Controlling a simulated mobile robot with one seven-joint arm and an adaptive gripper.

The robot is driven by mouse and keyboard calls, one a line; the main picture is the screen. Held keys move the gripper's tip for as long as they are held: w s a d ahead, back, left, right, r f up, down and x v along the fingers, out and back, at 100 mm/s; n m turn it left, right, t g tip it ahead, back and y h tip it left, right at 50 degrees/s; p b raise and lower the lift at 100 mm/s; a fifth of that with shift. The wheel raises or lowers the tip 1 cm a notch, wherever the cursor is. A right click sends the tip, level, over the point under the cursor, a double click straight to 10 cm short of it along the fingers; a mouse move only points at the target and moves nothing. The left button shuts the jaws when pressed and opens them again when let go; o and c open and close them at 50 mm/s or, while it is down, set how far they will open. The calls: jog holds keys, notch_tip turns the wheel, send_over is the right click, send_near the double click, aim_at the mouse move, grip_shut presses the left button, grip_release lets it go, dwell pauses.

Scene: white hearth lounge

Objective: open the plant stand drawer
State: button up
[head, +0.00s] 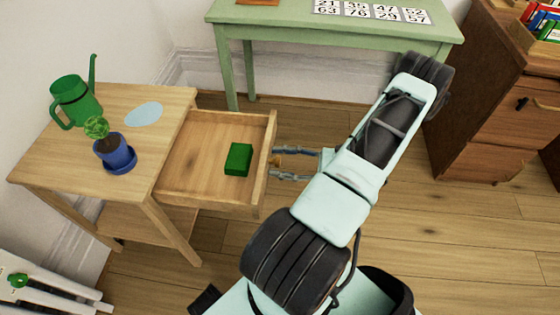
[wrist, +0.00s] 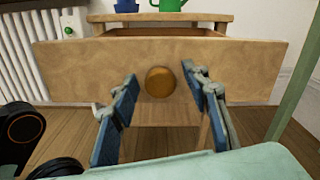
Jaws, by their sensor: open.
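The plant stand (head: 70,137) is a light wooden table at the left in the head view. Its drawer (head: 195,150) is pulled well out to the right and shows its inside. A green box (head: 238,159) lies in the drawer. The drawer's round brown knob (wrist: 160,82) is at the middle of the drawer front (wrist: 85,70) in the wrist view. My gripper (head: 278,164) is at the drawer front. In the wrist view my gripper (wrist: 160,88) is open, with one blue finger on each side of the knob and gaps between them and it.
A green watering can (head: 77,102), a blue potted plant (head: 113,152) and a pale blue disc (head: 143,114) are on the stand. A green table (head: 340,30) stands behind, a brown cabinet (head: 490,100) at right. Wooden floor (head: 450,220) is clear at lower right.

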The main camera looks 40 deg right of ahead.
jog(key=v, duration=1.2)
